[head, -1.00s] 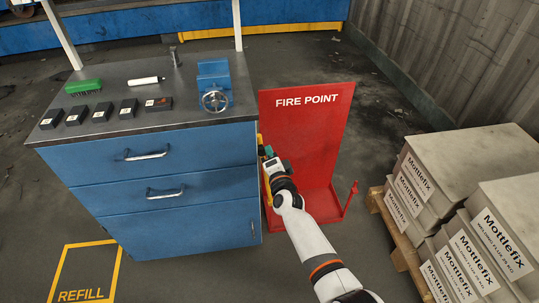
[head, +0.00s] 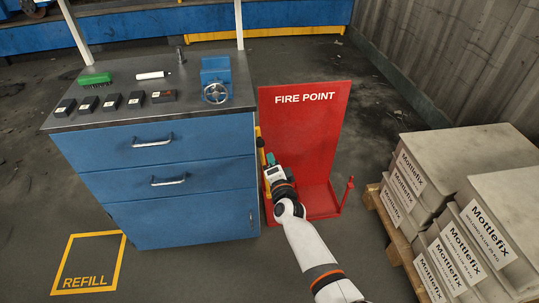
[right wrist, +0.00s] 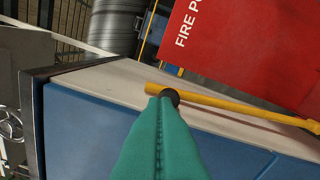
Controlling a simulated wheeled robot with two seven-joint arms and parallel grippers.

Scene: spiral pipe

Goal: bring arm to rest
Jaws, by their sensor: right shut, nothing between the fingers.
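My right arm reaches up from the bottom of the head view, and its white wrist is beside the right side of the blue cabinet (head: 170,205). My right gripper (head: 269,158) has teal fingers that are shut and empty. In the right wrist view the closed teal fingers (right wrist: 165,118) fill the lower middle. Beyond their tips a yellow bar (right wrist: 235,106) runs along the side of the cabinet. It also shows in the head view (head: 260,145). I cannot tell whether the fingertips touch it. My left gripper is not in view.
A red FIRE POINT stand (head: 310,135) is close to the right of the gripper. Stacked Mottlefix boxes (head: 465,165) on a pallet stand at the right. Floor by the REFILL square (head: 88,263) is clear.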

